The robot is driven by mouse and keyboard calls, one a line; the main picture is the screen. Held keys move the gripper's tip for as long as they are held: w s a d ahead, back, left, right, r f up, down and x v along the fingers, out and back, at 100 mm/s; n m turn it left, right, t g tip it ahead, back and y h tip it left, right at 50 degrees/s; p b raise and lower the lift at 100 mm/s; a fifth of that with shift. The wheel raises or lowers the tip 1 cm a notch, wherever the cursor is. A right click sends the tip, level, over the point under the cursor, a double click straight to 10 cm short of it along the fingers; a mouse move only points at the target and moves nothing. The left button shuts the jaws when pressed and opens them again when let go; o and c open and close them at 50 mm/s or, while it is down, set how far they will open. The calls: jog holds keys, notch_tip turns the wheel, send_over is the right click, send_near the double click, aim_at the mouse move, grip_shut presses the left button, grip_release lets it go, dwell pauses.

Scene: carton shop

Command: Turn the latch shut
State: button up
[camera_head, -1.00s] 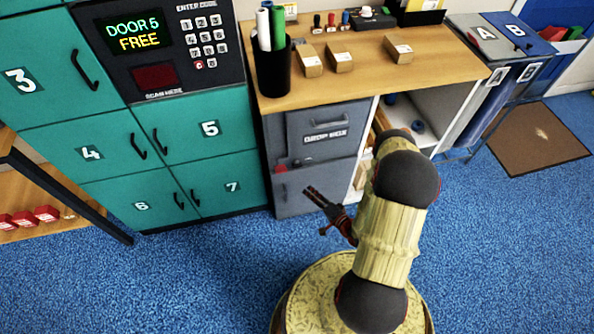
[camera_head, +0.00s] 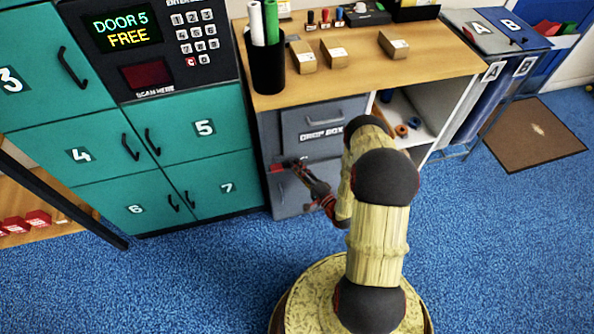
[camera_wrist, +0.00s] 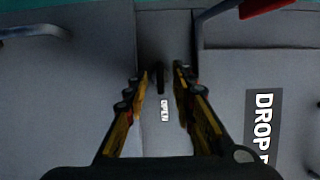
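The latch looks to be the small dark upright piece (camera_wrist: 160,78) on a grey strip of the cabinet front, above a white "OPEN" label (camera_wrist: 164,110) in the wrist view. My gripper (camera_wrist: 159,84) is open, with one yellow-and-black finger on each side of the dark piece. I cannot tell whether either finger touches it. In the head view my gripper (camera_head: 297,170) is at the grey drop box cabinet (camera_head: 321,112), near the seam between its upper and lower doors. The latch cannot be made out there.
A red piece (camera_wrist: 265,6) by a grey bar shows at the top of the wrist view. A lower-door handle (camera_wrist: 35,30) is at its left. Green lockers (camera_head: 205,170) stand left of the cabinet; a wooden counter (camera_head: 360,68) is above. Blue floor (camera_head: 200,285) is clear in front.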

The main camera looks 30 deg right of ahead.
jog(key=shift+w, duration=0.1)
jog(key=shift+c, duration=0.9)
jog(key=c, duration=0.4)
grip_shut()
